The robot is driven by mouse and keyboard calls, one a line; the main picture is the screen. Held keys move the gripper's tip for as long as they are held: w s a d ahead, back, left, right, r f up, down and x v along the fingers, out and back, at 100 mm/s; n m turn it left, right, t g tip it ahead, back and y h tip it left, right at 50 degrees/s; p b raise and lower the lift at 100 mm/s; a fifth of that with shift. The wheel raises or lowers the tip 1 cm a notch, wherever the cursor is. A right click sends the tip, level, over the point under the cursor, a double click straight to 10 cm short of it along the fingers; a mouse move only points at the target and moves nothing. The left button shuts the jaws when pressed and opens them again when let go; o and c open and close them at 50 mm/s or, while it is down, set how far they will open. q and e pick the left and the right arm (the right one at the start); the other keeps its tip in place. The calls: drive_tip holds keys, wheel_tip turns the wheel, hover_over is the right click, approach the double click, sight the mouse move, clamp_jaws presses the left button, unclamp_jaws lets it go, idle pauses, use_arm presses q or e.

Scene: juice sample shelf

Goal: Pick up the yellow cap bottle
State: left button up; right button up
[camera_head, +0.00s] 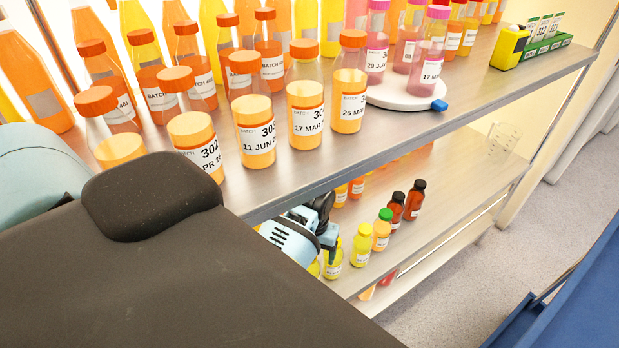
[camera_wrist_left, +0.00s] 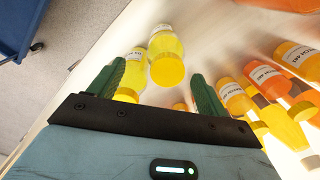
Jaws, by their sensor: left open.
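Two small bottles with yellow caps and yellow juice stand on the lower shelf. In the head view one (camera_head: 361,245) stands just right of my left gripper (camera_head: 328,232), and the other (camera_head: 334,260) is partly hidden by the gripper. In the left wrist view my left gripper (camera_wrist_left: 158,72) is open with its green fingers spread. One yellow cap bottle (camera_wrist_left: 166,52) lies between and beyond the fingertips, with its cap toward the camera. The other (camera_wrist_left: 133,72) is by the left finger, partly covered by it. My right gripper is not in view.
A green-capped orange bottle (camera_head: 382,229) and dark-capped red bottles (camera_head: 397,211) stand close by on the lower shelf (camera_head: 455,185). The upper shelf (camera_head: 290,180) overhangs my left gripper. In the wrist view several orange bottles (camera_wrist_left: 268,75) crowd the right side.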

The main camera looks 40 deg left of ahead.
use_arm(q)
drive_tip(key=shift+s+a+f, duration=0.15)
drive_tip(key=shift+s+f, duration=0.05)
drive_tip(key=shift+f, duration=1.05)
drive_tip(key=shift+s+a+f, duration=0.1)
drive_tip(key=shift+s+f, duration=0.1)
drive_tip(key=shift+f, duration=1.05)
drive_tip(key=c, duration=1.6)
drive_tip(key=shift+w+r, duration=0.1)
drive_tip(key=shift+r, duration=0.05)
